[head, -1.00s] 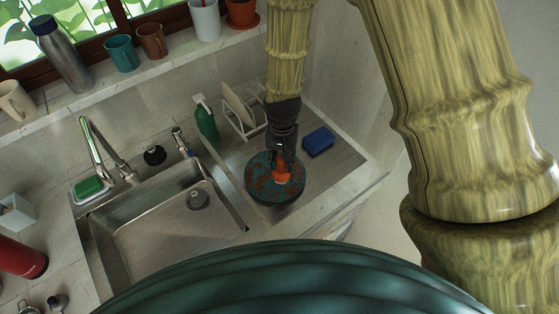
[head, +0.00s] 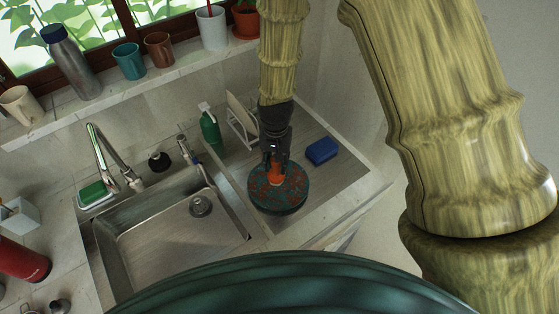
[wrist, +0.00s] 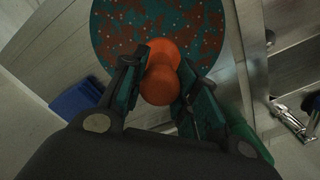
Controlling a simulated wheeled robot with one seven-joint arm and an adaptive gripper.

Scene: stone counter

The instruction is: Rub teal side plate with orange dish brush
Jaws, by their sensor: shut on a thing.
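The teal side plate (head: 285,200) lies on the metal drainboard right of the sink, with reddish-brown patches and pale specks over its face. It also shows at the top of the wrist view (wrist: 112,25). My gripper (head: 274,166) is shut on the orange dish brush (head: 276,177), over the far part of the plate. In the wrist view the brush (wrist: 160,85) sits between the two fingers as a rounded orange shape over the plate's edge. Its underside is hidden, so I cannot tell whether it touches the plate.
A blue sponge (head: 321,150) lies right of the plate. A green bottle (head: 210,130) and a white rack (head: 240,130) with a plate stand behind. The sink basin (head: 165,245) is left. Mugs and a steel bottle (head: 72,65) line the sill.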

